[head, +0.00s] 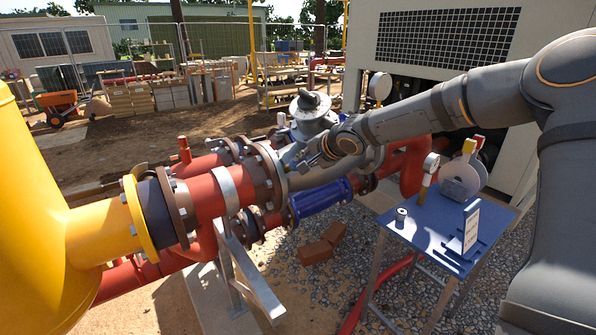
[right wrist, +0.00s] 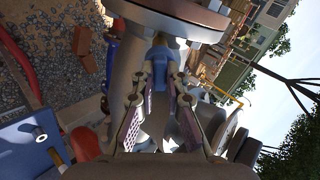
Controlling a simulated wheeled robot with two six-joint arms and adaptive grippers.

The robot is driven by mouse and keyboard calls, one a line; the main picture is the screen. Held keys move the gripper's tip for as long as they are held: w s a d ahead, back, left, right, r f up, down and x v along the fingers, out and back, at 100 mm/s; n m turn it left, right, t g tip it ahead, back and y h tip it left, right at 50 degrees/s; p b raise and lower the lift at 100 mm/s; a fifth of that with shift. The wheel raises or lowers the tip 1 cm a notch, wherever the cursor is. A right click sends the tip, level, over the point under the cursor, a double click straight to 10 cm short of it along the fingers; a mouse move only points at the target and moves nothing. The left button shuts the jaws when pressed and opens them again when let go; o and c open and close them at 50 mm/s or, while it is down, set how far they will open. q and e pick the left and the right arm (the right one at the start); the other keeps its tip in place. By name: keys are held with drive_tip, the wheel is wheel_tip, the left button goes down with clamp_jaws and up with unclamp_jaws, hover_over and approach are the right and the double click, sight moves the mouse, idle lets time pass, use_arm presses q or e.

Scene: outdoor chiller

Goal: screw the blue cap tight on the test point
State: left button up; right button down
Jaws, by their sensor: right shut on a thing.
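My right gripper (head: 308,162) reaches in from the right to the grey pipe beside the red pipe's large flange (head: 268,175). In the right wrist view its two fingers (right wrist: 158,82) are closed on the blue cap (right wrist: 158,62), just below the flange edge. The cap is in shadow and partly covered by the fingers. The test point is hidden behind the cap and fingers, so I cannot tell how far the cap sits on it. My left gripper is not in view.
Bricks (head: 316,252) lie on the gravel below the pipes. A yellow pipe (head: 100,235) stands at the left.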

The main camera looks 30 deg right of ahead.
drive_tip(key=m+b, duration=0.1)
drive_tip(key=m, duration=0.2)
drive_tip(key=shift+m, duration=0.4)
drive_tip(key=c, duration=1.3)
unclamp_jaws()
drive_tip(key=shift+w, duration=0.1)
drive_tip(key=shift+o, duration=0.2)
drive_tip(key=o, duration=0.5)
drive_tip(key=shift+f, duration=0.1)
drive_tip(key=shift+c, duration=0.2)
drive_tip(key=b+v, duration=0.4)
drive_tip(key=v, duration=0.8)
